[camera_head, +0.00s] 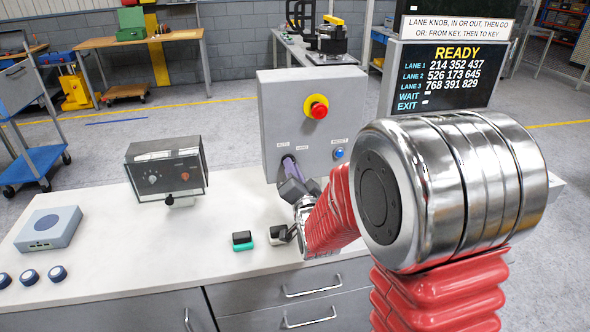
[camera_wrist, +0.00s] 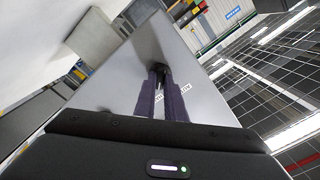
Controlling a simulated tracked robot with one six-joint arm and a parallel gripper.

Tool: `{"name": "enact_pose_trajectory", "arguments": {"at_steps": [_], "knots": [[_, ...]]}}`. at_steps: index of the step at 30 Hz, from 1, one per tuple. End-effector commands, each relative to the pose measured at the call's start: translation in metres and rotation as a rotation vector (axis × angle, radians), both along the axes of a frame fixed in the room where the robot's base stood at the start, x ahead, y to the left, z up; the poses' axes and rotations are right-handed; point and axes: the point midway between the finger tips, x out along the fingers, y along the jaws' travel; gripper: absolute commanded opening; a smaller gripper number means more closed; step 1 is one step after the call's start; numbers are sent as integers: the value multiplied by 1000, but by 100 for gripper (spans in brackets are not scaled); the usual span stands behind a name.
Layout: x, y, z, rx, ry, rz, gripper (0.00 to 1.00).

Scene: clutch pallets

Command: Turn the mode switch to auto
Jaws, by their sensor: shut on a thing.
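The grey control box (camera_head: 270,105) stands on the white bench, with a red mushroom button on a yellow ring (camera_head: 316,107) and a blue button (camera_head: 339,154) on its front. My gripper (camera_head: 289,164) is at the lower left of that front, its purple fingers pointing at the panel. In the wrist view the two fingers (camera_wrist: 161,76) are closed around a small black knob (camera_wrist: 160,69), which appears to be the mode switch. The fingers hide most of it, so which way it points cannot be told. Small labels above it are too small to read surely.
My red arm covers the bench's right part. On the bench are a grey meter box (camera_head: 166,169), a blue-grey box (camera_head: 48,228), several dark round pieces (camera_head: 29,277) and a small black-and-green block (camera_head: 242,240). A READY screen (camera_head: 440,75) stands behind right. The bench's middle left is clear.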

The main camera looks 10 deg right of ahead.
Motion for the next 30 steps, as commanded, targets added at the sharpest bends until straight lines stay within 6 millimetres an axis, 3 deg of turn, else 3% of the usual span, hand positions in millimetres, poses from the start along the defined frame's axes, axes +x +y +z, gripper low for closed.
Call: {"name": "enact_pose_trajectory", "arguments": {"at_steps": [21, 30], "knots": [[-2, 3, -9, -646, 20, 10, 0], [-2, 3, -9, -812, 19, 11, 0]]}}
